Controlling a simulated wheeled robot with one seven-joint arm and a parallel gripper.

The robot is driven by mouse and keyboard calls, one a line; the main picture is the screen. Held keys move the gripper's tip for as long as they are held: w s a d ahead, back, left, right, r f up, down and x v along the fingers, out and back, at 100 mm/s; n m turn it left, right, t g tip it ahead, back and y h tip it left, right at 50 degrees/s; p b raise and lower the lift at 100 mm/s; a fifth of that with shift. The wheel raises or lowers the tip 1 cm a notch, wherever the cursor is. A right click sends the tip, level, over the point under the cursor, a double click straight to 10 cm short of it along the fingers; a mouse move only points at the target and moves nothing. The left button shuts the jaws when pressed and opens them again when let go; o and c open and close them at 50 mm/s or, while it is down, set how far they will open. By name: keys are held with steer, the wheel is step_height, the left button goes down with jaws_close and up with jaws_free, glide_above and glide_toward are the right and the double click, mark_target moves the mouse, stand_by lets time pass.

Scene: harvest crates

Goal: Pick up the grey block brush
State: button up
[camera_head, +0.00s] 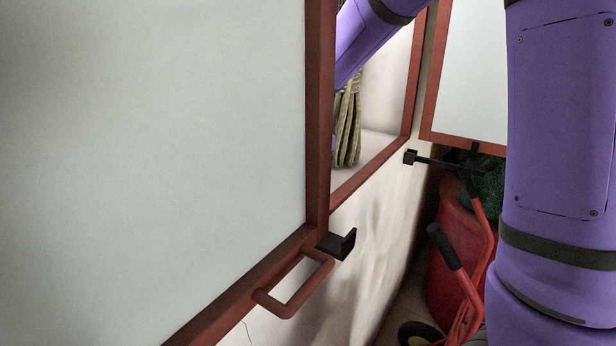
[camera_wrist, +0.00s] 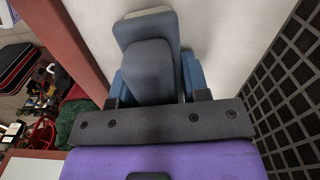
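In the wrist view the grey block brush (camera_wrist: 150,72) is a smooth grey block with rounded corners, and a wider grey part with a pale edge shows behind it. My gripper (camera_wrist: 157,78) has its blue fingers on either side of the brush. No clear gap shows between fingers and brush, but I cannot tell whether they press on it. The brush hides part of the fingers. In the head view, the red-framed pane and wall hide my gripper and the brush.
A large pane in a red frame (camera_head: 318,120) with a red handle (camera_head: 290,290) fills the left of the head view. A straw-like bundle (camera_head: 347,125) stands inside the opening. A red cart (camera_head: 450,250) stands at lower right. A dark grid (camera_wrist: 295,75) borders the wrist view's right.

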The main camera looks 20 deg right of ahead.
step_height(320, 180, up, 10)
steer(key=shift+r, duration=0.1)
stand_by(0.6)
steer(key=shift+o, duration=1.2)
steer(key=shift+c, duration=0.7)
